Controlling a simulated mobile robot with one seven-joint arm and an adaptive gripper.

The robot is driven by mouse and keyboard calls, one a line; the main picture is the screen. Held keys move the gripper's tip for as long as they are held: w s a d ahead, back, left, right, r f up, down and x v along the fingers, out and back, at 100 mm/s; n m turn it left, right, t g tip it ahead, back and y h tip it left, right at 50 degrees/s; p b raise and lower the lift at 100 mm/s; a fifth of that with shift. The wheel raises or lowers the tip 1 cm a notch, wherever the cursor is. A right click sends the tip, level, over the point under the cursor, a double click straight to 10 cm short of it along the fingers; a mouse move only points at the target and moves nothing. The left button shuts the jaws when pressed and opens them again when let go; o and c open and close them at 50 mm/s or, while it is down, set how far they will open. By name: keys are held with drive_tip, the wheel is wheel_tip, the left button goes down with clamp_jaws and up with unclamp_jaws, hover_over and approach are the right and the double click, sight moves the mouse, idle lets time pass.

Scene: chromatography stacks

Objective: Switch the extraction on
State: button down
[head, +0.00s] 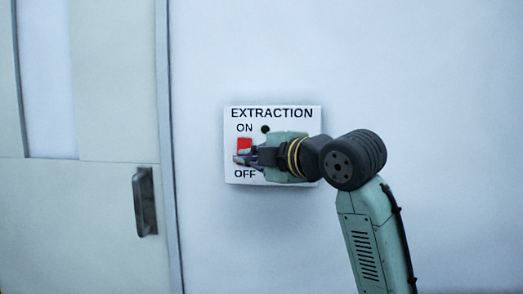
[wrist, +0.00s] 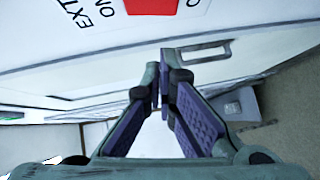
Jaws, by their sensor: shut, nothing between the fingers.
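The white extraction switch plate (head: 232,172) is on the wall, lettered EXTRACTION, with ON above and OFF below a red rocker switch (head: 244,145). A small dark round spot (head: 265,129) sits right of ON. My gripper (head: 238,159) is shut and empty in front of the plate, its tips by the lower part of the red rocker and hiding it. I cannot tell whether they touch. In the wrist view the fingertips (wrist: 160,95) are together, and the red rocker (wrist: 151,6) shows at the top edge, cut off. The spot looks dark, with no light showing.
A pale door (head: 110,215) with a dark handle (head: 145,201) is left of the plate, beyond a grey frame edge (head: 167,150). The wall (head: 430,80) around and right of the plate is bare.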

drive_tip(key=w+a+f+p, duration=0.1)
drive_tip(key=w+p, duration=0.1)
drive_tip(key=w, duration=0.4)
drive_tip(key=shift+w, duration=0.3)
drive_tip(key=shift+f, duration=0.1)
drive_tip(key=shift+w+f+n+t+y+b, duration=0.3)
drive_tip(key=shift+w+n+t+b, duration=0.15)
drive_tip(key=shift+b, duration=0.45)
drive_tip(key=shift+s, duration=0.15)
